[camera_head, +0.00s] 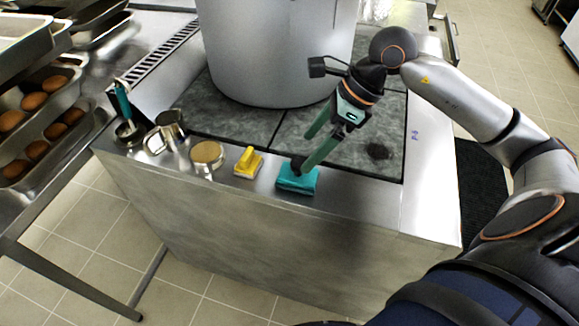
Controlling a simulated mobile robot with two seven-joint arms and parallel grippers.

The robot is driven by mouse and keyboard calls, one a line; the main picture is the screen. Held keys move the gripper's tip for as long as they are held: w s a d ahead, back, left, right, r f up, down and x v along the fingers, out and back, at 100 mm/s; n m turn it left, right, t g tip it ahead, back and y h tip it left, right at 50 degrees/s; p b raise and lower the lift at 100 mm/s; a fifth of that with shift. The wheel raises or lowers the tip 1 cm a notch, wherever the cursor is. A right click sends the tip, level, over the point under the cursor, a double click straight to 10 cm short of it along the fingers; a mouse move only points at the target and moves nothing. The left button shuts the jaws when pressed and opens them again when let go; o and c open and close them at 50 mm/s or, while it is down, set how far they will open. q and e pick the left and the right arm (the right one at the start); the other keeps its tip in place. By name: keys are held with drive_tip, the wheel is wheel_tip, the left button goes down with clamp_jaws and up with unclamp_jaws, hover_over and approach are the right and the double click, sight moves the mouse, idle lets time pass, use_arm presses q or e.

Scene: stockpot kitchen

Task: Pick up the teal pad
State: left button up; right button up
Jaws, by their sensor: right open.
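The teal pad (297,181) lies flat on the steel front ledge of the stove block, below the large pot. My right gripper (301,165) points down at it from above and behind, with its green fingers spread. My left gripper is not in view.
A yellow pad (248,162), a round tin (207,155), a metal jug (170,124) and a teal-handled tool (123,101) stand left along the ledge. A large pot (276,55) stands behind.

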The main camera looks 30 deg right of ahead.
drive_tip(key=d+h, duration=0.1)
drive_tip(key=d, duration=0.1)
hover_over(293, 172)
drive_tip(key=s+d, duration=0.2)
drive_tip(key=f, duration=0.6)
drive_tip(key=shift+w+p, duration=0.2)
drive_tip(key=shift+p, duration=0.1)
drive_tip(key=shift+w+p+x, duration=0.2)
drive_tip(key=shift+p+x, duration=0.25)
drive_tip(key=shift+x, duration=2.25)
drive_tip(key=shift+r, duration=0.1)
drive_tip(key=c, duration=1.3)
drive_tip(key=shift+r, duration=0.15)
